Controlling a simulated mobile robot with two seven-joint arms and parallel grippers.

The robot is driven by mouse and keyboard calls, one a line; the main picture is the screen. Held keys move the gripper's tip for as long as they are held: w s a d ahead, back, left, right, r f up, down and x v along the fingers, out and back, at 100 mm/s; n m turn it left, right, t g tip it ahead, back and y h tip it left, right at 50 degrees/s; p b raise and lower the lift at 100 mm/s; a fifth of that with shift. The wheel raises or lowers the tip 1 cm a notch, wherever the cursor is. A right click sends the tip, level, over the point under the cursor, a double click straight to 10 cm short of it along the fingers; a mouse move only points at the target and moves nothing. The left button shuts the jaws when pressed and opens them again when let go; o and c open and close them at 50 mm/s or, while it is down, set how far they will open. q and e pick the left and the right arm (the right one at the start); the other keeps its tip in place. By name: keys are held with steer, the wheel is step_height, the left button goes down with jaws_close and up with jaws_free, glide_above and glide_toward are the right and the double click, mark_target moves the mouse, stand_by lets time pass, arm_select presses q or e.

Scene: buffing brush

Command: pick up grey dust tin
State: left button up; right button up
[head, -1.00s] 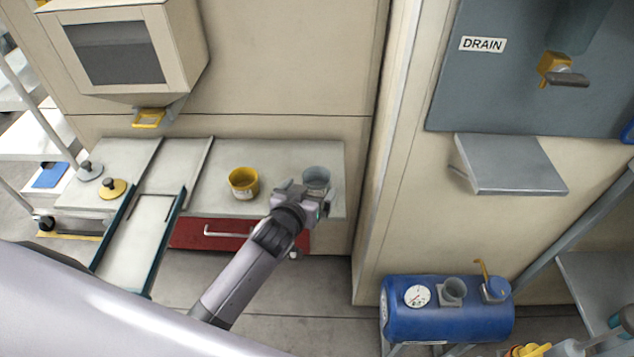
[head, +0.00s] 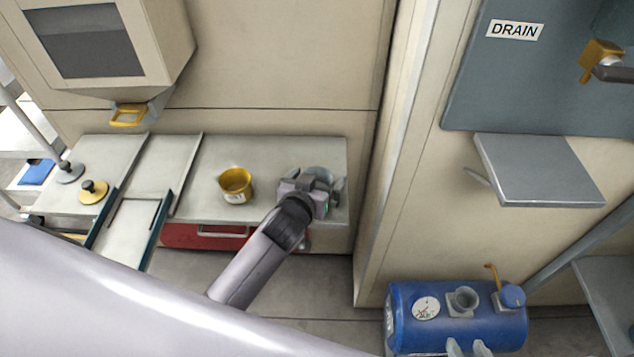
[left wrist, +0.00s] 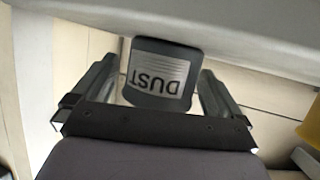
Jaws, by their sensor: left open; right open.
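The grey dust tin (head: 318,173) stands near the right end of the grey bench top, mostly hidden behind my left gripper (head: 325,184). In the left wrist view the tin (left wrist: 158,75) shows its "DUST" label upside down. It sits between the two fingers of my left gripper (left wrist: 155,92), with a visible gap on each side. The left gripper is open around the tin, not closed on it. My right gripper (head: 469,346) shows only as two separated fingertips at the bottom edge, in front of the blue tank; it is open and empty.
A yellow tin (head: 236,186) stands left of my left gripper. Grey (head: 69,172) and yellow (head: 94,191) knobbed discs lie at the bench's left. A blue tank (head: 410,325) is at lower right, below a grey shelf (head: 535,170). The wall rises behind the bench.

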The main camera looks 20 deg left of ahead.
arm_select(q)
steer(key=shift+s+r, duration=0.1)
steer(key=c, duration=1.1)
